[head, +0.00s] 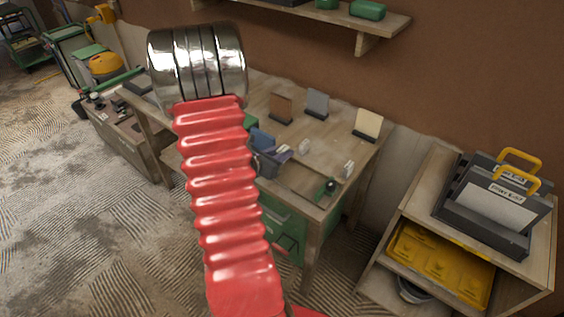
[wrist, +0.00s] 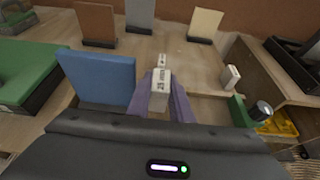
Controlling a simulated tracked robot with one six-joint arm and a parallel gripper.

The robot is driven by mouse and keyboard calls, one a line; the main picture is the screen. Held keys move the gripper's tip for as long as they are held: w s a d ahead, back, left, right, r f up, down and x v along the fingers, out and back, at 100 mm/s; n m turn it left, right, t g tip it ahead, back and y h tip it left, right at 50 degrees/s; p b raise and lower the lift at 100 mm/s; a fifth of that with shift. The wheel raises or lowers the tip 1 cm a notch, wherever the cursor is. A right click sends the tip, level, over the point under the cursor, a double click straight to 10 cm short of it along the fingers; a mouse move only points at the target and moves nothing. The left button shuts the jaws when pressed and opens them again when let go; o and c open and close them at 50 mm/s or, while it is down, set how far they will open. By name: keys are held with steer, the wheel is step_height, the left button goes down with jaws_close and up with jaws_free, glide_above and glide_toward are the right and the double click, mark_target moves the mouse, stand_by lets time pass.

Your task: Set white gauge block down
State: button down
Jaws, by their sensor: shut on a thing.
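The white gauge block (wrist: 159,92) is upright between the two purple fingers of my gripper (wrist: 160,100) in the wrist view. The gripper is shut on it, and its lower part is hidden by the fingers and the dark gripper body. In the head view the block (head: 304,147) shows pale at the fingertips of my gripper (head: 286,154), over the wooden table (head: 325,138). I cannot tell whether its base touches the tabletop. A second, similar white block (wrist: 230,76) stands apart to the right, near the table's edge in the head view (head: 347,169).
A blue panel (wrist: 96,77) stands close left of the gripper. Brown (wrist: 96,22), grey (wrist: 140,14) and cream (wrist: 205,23) panels stand at the back. A green object with a dark knob (head: 328,187) is near the front edge. Bare tabletop lies behind the held block.

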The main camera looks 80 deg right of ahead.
steer(key=shift+f, duration=0.1)
steer(key=shift+f, duration=1.9)
steer(key=shift+f, duration=0.1)
steer(key=c, duration=1.9)
jaws_free()
steer(key=shift+o, duration=0.2)
steer(key=shift+a, duration=0.1)
steer(key=shift+w+a+r, duration=0.2)
steer(key=shift+a+r, duration=0.05)
steer(key=shift+r, duration=0.05)
steer(key=v, duration=1.1)
